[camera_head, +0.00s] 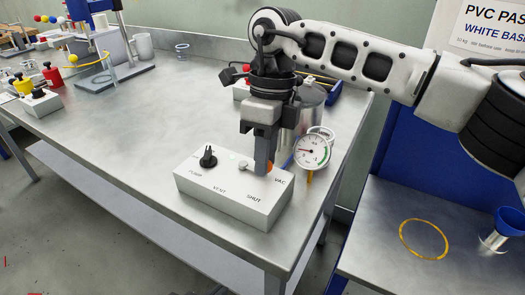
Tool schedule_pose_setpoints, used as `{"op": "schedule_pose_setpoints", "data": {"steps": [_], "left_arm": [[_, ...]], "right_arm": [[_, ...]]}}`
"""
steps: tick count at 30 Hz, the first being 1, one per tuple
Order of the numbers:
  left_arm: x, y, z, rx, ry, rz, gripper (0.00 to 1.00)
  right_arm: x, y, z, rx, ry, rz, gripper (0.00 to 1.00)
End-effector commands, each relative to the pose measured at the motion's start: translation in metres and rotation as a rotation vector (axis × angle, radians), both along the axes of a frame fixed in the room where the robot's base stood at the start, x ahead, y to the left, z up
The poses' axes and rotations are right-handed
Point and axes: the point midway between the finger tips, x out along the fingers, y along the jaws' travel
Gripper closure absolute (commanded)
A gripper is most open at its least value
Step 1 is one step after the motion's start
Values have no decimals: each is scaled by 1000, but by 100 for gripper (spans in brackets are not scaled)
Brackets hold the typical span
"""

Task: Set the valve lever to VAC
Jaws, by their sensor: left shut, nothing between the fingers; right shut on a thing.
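The white valve box (232,199) stands near the front right edge of the metal bench. Its labels read PUMP, VENT, SHUT and VAC. A black knob (208,157) sits on its left part. The valve lever (244,167) has a pale metal end near the middle of the box top, and a bit of orange (271,168) shows at the fingers, close to the VAC label. My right gripper (263,167) comes down from above and is shut on the lever; the fingers hide much of it. My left gripper is not in view.
A round gauge (312,150) stands right behind the box, close to my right gripper. A metal cylinder (308,104) is behind it. The bench's middle (150,115) is clear. At right, another table holds a yellow ring (424,239) and a blue funnel (509,221).

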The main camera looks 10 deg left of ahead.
Motion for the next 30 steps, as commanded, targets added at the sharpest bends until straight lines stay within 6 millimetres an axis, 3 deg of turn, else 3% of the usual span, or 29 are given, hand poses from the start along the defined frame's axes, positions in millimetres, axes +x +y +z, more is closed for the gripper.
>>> {"op": "schedule_pose_setpoints", "data": {"steps": [22,23,24,25,30], "left_arm": [[0,1,0,2,7,3,100],[0,1,0,1,6,3,100],[0,1,0,1,5,3,100],[0,1,1,1,5,3,100],[1,1,2,0,2,3,100]], "right_arm": [[5,-1,1,2,-4,86,100],[5,-1,1,2,-5,86,72],[5,-1,1,1,-5,85,61],[5,-1,1,2,-4,85,57],[4,-1,1,1,-3,86,57]]}}
